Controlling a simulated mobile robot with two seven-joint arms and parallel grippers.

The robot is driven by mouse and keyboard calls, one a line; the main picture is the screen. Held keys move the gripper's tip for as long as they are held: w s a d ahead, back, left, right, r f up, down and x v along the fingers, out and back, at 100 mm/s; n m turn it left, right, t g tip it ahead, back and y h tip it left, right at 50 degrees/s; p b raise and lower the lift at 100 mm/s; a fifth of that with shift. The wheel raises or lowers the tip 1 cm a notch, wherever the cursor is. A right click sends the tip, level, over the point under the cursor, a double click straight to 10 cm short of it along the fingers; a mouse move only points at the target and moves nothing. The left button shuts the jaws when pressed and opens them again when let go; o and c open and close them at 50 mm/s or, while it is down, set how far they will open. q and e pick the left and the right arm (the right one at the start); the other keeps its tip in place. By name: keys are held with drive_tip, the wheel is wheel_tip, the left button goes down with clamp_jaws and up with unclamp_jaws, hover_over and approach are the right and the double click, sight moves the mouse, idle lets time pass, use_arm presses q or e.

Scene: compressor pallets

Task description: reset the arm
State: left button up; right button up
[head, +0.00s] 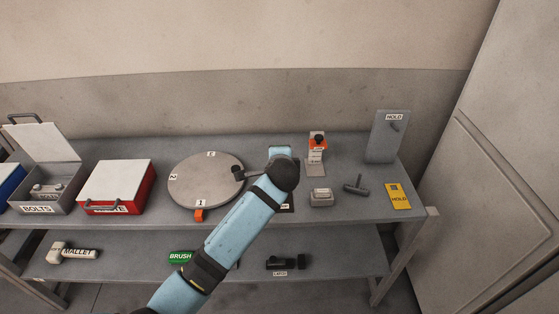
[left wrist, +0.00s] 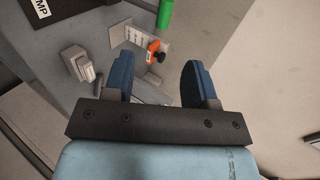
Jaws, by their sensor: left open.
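My left arm (head: 240,220) is light blue with dark joints. In the head view it reaches from the lower left up over the bench, bent at a dark joint beside the round turntable. My left gripper (left wrist: 158,78) shows in the left wrist view with its two blue fingers spread apart and nothing between them. In the head view its fingers are hidden or cannot be made out. An orange-topped device with a black knob (left wrist: 154,57) appears beyond the fingers; it stands on the bench in the head view (head: 318,144). My right gripper is in neither view.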

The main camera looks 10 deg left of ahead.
use_arm(q)
drive_tip(key=shift+w, duration=0.1)
drive_tip(key=shift+f, duration=0.1)
drive_tip(key=s+a+f+n+h, duration=0.1)
drive_tip(key=s+f+n+h, duration=0.3)
drive_tip(key=s+f, duration=1)
drive_tip(key=s+a+f+n+h, duration=0.1)
drive_tip(key=s+f+n, duration=0.2)
drive_tip(key=s, duration=0.7)
drive_tip(key=s+a+f+n+h, duration=0.1)
drive_tip(key=s+a+f+n, duration=0.1)
drive_tip(key=s, duration=0.9)
drive_tip(key=f+n, duration=0.1)
drive_tip(key=n, duration=0.1)
drive_tip(key=shift+s+a+n, duration=0.2)
drive_tip(key=shift+a+n, duration=0.1)
drive_tip(key=shift+n, duration=0.1)
